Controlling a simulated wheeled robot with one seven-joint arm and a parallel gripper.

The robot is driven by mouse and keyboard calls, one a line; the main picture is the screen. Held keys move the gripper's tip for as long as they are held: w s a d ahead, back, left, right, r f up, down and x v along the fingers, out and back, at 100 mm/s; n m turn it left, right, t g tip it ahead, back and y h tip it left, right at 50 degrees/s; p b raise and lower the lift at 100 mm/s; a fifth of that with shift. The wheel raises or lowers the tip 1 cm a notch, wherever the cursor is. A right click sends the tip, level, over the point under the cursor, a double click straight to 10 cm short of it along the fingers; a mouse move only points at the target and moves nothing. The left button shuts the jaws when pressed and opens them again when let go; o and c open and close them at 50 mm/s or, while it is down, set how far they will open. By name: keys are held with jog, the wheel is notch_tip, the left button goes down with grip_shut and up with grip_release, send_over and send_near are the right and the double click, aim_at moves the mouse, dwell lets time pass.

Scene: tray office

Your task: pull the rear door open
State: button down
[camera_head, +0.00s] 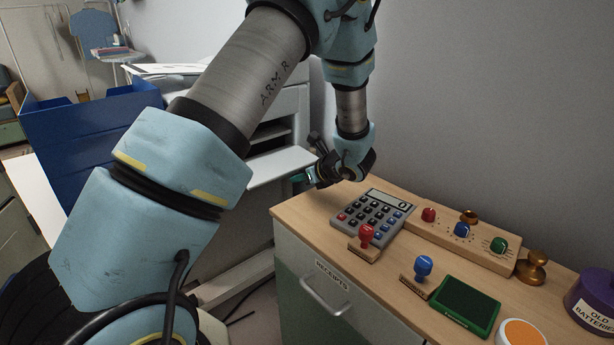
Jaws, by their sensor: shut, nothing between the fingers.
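A pale grey office machine (290,103) stands behind my arm, partly hidden by it. A flat white panel (268,166) sticks out from its front, below some dark slots. I cannot tell for sure whether this panel is the rear door; no other door shows clearly. My gripper (304,178) is shut and empty, pointing left beside the panel's right end, above the back left corner of the cabinet. Whether its fingertips touch the panel I cannot tell.
A blue bin (85,130) stands left. The wall is close behind the cabinet.

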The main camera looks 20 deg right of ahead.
aim_at(293, 169)
jog(key=shift+x, duration=1.35)
jog(key=shift+r, duration=0.1)
jog(key=shift+r+g+p, duration=0.4)
jog(key=shift+r+p, duration=0.3)
jog(key=shift+p, duration=0.55)
jog(key=p, duration=0.1)
jog(key=r+g+h+p, duration=0.1)
jog(key=p, duration=0.1)
jog(key=shift+s+d+r+g+p, duration=0.1)
jog(key=shift+s+r+g+p, duration=0.05)
jog(key=shift+r+g+p, duration=0.2)
jog(key=shift+r, duration=0.25)
